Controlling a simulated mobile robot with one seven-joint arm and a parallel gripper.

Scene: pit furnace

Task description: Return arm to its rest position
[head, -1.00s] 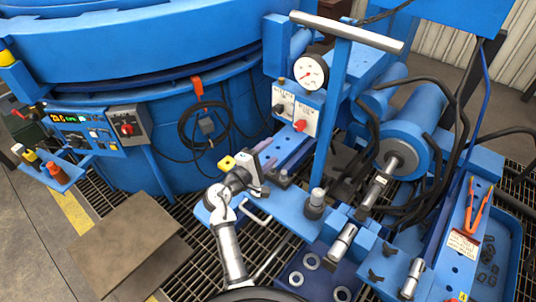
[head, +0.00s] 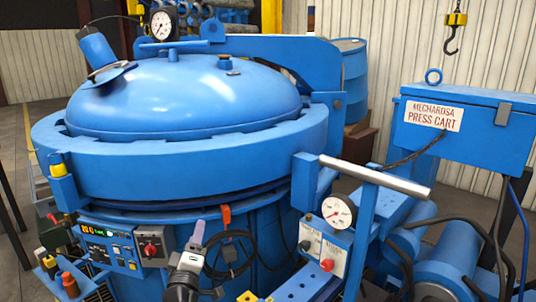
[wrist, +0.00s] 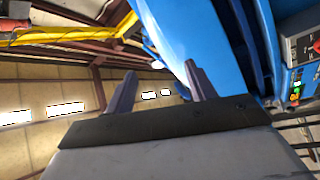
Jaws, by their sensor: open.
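My gripper (head: 197,235) shows at the lower middle of the head view, pointing up in front of the blue furnace (head: 240,150). In the wrist view both fingers of my gripper (wrist: 157,88) stand apart with nothing between them. Beyond the fingers the wrist view shows the roof and windows, and the blue furnace side (wrist: 235,50) at the right. My gripper looks clear of the furnace wall, but the exact gap cannot be told.
A control panel (head: 108,245) with a green display is left of my gripper. A hanging cable coil (head: 230,255) is close behind it. The press cart (head: 465,130), with a pressure gauge (head: 337,211) and T-handle (head: 375,176), stands to the right. A yellow hook block (head: 455,22) hangs at upper right.

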